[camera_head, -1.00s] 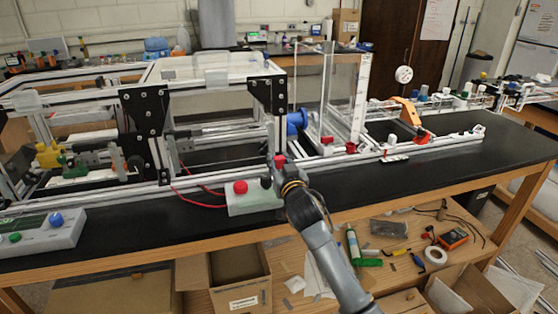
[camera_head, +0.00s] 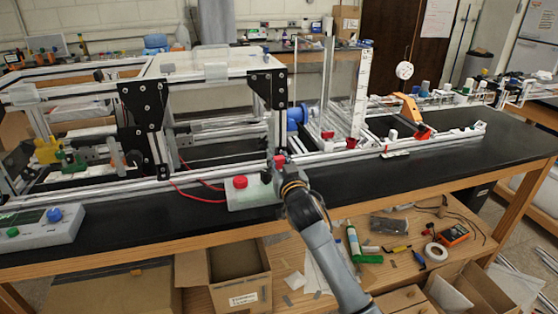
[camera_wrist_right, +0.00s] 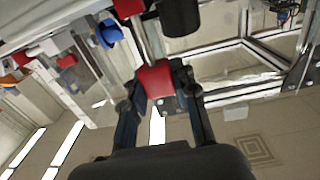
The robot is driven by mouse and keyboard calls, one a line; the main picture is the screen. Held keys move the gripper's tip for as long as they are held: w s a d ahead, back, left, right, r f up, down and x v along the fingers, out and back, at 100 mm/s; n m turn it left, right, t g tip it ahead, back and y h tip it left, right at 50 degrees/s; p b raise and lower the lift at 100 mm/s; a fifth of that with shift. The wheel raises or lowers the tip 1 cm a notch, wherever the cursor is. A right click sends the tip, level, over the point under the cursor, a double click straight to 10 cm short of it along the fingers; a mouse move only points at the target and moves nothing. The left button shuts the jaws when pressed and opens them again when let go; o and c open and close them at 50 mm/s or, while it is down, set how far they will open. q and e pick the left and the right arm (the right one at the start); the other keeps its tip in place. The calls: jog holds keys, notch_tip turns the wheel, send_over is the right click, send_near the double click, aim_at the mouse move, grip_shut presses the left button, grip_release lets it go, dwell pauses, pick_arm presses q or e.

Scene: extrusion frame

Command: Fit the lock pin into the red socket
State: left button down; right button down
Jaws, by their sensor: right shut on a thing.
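My right gripper (camera_wrist_right: 160,95) is shut on a red block-like grip, which I take to be the lock pin (camera_wrist_right: 155,78). A silver shaft runs from this grip toward a second red piece, likely the red socket (camera_wrist_right: 128,8), at the top of the wrist view. Whether the shaft's tip is inside that piece or only in front of it, I cannot tell. In the head view my right gripper (camera_head: 281,170) is at the front rail of the frame, with a bit of red showing at its fingertips. My left gripper is not in view.
A pale control box (camera_head: 250,195) with a red button sits just left of my right gripper, with red wires behind it. The aluminium rail (camera_head: 350,152) runs along the black bench. Bare benchtop (camera_head: 410,182) lies to the right.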

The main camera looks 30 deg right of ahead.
jog(key=shift+f, duration=0.35)
jog(key=c, duration=1)
grip_release()
jog(key=shift+o, duration=0.2)
jog(key=v, duration=1.2)
